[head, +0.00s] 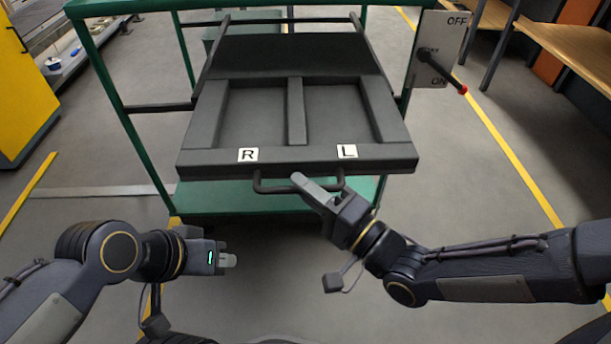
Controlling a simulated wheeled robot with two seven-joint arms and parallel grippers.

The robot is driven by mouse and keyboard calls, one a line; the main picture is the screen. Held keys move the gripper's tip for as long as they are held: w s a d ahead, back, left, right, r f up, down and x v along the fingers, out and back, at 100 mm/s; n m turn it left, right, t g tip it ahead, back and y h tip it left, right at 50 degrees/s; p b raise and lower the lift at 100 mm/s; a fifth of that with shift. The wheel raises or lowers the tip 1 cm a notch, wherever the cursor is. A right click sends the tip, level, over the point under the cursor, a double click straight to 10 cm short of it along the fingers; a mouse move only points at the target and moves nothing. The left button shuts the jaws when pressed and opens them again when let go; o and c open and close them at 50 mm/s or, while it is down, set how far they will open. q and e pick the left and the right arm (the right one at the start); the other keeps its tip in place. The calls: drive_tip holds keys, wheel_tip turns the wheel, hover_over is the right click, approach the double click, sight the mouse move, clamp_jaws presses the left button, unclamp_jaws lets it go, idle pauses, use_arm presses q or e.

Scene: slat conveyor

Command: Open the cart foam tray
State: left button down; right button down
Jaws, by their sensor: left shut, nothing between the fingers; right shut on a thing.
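The dark grey foam tray (296,157) is a drawer in the green-framed cart, with two empty recesses and white labels R and L on its front. It stands pulled out toward me on its rails, and its rear part lies under a dark panel (292,54). Its bar handle (270,188) hangs below the front edge. My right gripper (311,187) is shut on the handle near its middle; the fingers cover part of the bar. My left gripper (228,260) is shut and empty, low on the left, apart from the tray.
The green cart frame (110,75) surrounds the tray, with a green lower shelf (220,195) beneath. An ON/OFF switch plate (440,45) with a red-tipped lever is at the right. A yellow cabinet (25,85) stands far left. The floor in front is clear.

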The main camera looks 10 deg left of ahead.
drive_tip(key=shift+s+d, duration=0.25)
drive_tip(key=shift+s, duration=0.65)
use_arm(q)
drive_tip(key=shift+s+d+f, duration=0.1)
drive_tip(key=shift+s, duration=0.3)
use_arm(e)
drive_tip(key=c, duration=1.5)
unclamp_jaws()
drive_tip(key=shift+o, duration=0.2)
use_arm(q)
drive_tip(key=shift+r+p, duration=0.7)
drive_tip(key=shift+r, duration=0.05)
use_arm(e)
drive_tip(key=v, duration=0.7)
drive_tip(key=shift+s+d, duration=0.2)
drive_tip(key=shift+d, duration=0.15)
